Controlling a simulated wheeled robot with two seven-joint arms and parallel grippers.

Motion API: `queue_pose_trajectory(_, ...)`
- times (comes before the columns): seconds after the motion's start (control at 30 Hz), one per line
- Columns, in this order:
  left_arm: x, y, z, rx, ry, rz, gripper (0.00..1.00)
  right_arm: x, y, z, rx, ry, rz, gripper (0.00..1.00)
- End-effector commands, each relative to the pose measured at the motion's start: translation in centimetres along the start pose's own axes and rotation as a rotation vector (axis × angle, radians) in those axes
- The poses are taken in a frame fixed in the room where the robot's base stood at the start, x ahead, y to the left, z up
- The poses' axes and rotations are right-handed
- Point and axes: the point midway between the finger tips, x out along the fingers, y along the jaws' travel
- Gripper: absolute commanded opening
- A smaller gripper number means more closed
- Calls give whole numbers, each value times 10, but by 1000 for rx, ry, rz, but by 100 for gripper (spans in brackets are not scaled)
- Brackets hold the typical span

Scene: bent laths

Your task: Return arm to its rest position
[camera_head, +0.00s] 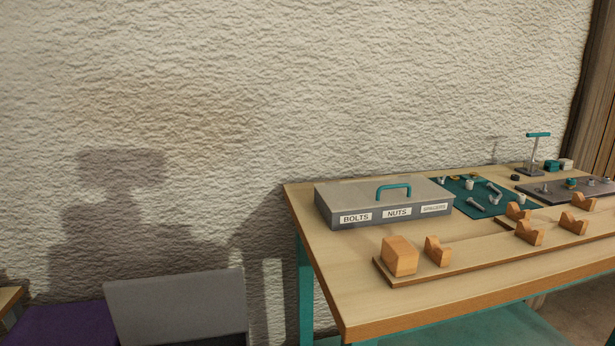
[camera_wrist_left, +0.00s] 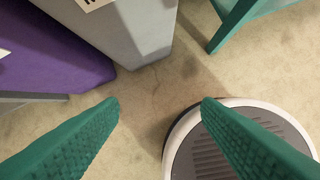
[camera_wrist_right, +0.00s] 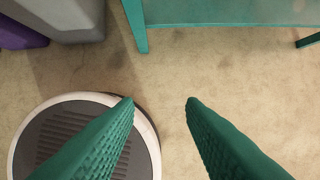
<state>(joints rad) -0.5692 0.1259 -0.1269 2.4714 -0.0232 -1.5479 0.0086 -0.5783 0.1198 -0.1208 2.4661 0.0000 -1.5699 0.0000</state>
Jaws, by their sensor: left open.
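My left gripper (camera_wrist_left: 160,108) shows in the left wrist view as two green ribbed fingers set wide apart, with bare floor between their tips. It is open and empty. My right gripper (camera_wrist_right: 160,106) shows in the right wrist view with its two green fingers also apart and only floor between them. It is open and empty. Neither gripper nor arm shows in the head view. Both wrist cameras look down at the floor, and my own round base shows beneath the fingers.
A wooden workbench (camera_head: 330,272) with teal legs stands at the right. It bears a grey lidded box (camera_head: 340,200), a lath board with wooden blocks (camera_head: 399,256), and a green mat (camera_head: 462,193) with hardware. A grey bin (camera_head: 180,305) and a purple thing (camera_head: 60,325) stand lower left.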

Motion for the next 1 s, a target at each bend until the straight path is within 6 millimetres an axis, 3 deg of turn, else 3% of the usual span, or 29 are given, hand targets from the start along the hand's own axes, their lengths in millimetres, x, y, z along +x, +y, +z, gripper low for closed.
queue_pose_trajectory(0.03, -1, -5, -13, -3, 44, -31, 58, -4, 0, -1, 0, -4, -1, 36)
queue_pose_trajectory(0.17, 12, -5, -7, 1, 52, -28, 58, 10, 0, 3, -1, 13, 1, 36)
queue_pose_trajectory(0.47, 54, -8, -11, 5, 81, -31, 58, 52, 2, 0, -5, 43, 7, 36)
queue_pose_trajectory(0.63, 85, -11, -25, 10, 109, -36, 58, 83, 5, -13, -9, 72, 12, 36)
queue_pose_trajectory(0.77, 111, -13, -50, 15, 136, -39, 58, 110, 6, -37, -14, 100, 15, 36)
queue_pose_trajectory(1.0, 138, -17, -121, 27, 189, -46, 58, 140, 9, -107, -26, 153, 21, 36)
